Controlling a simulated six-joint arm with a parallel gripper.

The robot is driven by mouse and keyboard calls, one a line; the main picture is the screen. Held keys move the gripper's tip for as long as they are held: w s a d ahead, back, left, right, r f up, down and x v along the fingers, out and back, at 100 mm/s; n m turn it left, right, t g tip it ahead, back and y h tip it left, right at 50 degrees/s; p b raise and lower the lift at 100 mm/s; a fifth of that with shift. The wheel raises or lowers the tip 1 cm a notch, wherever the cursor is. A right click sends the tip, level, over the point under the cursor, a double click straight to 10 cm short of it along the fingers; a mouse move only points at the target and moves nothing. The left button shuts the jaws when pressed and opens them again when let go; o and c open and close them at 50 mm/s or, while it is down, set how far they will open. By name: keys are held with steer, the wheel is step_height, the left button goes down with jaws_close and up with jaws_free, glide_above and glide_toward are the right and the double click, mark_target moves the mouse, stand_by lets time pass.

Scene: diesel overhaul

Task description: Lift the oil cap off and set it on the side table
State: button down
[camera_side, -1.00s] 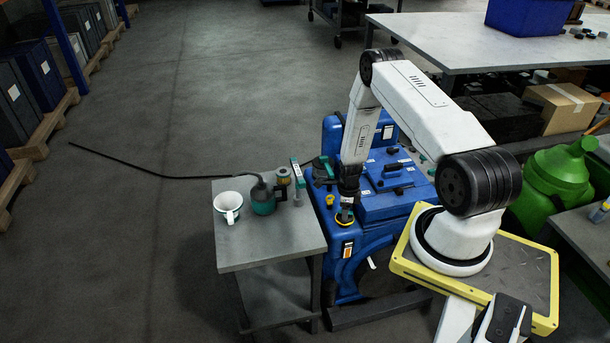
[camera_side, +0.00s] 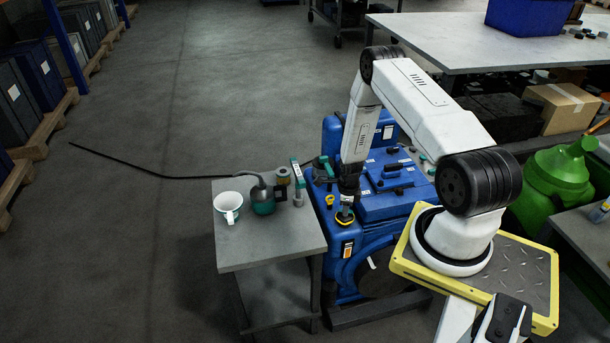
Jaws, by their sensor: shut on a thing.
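The blue diesel engine (camera_side: 385,207) stands just right of the side table. My gripper (camera_side: 345,209) points down at the engine's front left top and is shut on the oil cap (camera_side: 344,217), a small yellow and dark piece showing under the fingers. The cap is at the engine top; I cannot tell whether it touches its seat. The grey side table (camera_side: 270,249) has a bare front part.
A small yellow piece (camera_side: 329,200) sits on the engine left of my gripper.

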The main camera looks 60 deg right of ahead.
steer(key=shift+r, duration=0.6)
steer(key=shift+r, duration=0.2)
steer(key=shift+r, duration=1.45)
steer(key=shift+w+a+r, duration=0.1)
steer(key=shift+w+a, duration=0.25)
steer(key=shift+a, duration=0.05)
steer(key=w+a+r+n, duration=0.2)
steer(key=w+a, duration=0.1)
steer(key=a, duration=0.3)
steer(key=w+a+r+n, duration=0.2)
steer(key=w+a+n, duration=0.1)
steer(key=a, duration=0.4)
steer(key=shift+r, duration=0.3)
steer(key=shift+w+a+f, duration=0.1)
steer(key=shift+f, duration=3.2)
